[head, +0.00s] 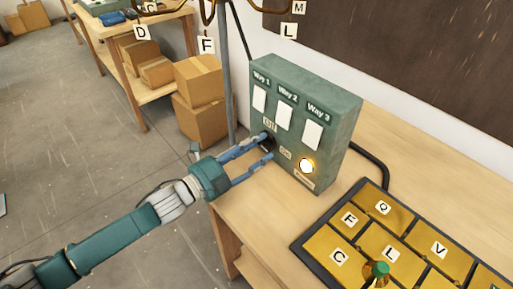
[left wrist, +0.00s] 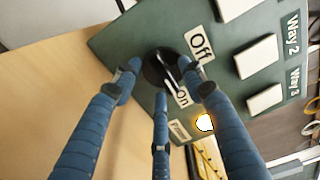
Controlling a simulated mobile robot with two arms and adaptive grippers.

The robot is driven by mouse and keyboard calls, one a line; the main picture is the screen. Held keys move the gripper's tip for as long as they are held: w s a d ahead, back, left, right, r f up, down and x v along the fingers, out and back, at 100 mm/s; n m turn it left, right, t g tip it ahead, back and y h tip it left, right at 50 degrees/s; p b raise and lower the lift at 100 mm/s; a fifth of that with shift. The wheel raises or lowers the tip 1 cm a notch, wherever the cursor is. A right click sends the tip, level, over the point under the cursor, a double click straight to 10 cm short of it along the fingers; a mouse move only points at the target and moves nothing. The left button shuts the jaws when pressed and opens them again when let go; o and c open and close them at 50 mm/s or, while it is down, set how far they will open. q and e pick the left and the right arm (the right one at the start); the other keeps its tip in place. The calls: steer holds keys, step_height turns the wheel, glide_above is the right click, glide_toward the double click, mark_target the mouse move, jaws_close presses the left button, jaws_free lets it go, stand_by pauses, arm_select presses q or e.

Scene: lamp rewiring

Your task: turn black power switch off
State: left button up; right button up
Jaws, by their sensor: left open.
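The black power switch (left wrist: 158,70) is on the front of a green control box (head: 345,115), between the "Off" label (left wrist: 198,44) and the "On" label (left wrist: 182,97). My left gripper (head: 267,146) is open, with its blue fingers at the lower left of the box front, around the switch. In the left wrist view the fingertips stand on both sides of the switch, and a third finger is below it. My right gripper is not in view.
The box stands on a wooden table (head: 400,150) against the wall. A dark-framed tray (head: 300,245) with yellow, lettered compartments lies at the front right. Cardboard boxes (head: 200,80) and a wooden shelf (head: 160,22) stand behind at the left. A pole (head: 225,80) stands beside the box.

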arm_select(q)
jaws_close()
steer(key=shift+n+p, duration=0.45)
steer(key=shift+n, duration=0.25)
steer(key=shift+n+p, duration=0.35)
steer(key=shift+n, duration=0.35)
steer(key=n+p, duration=0.1)
steer(key=n, duration=0.2)
steer(key=shift+s+d, duration=0.1)
steer(key=shift+n+p, duration=0.35)
steer(key=shift+n, duration=0.15)
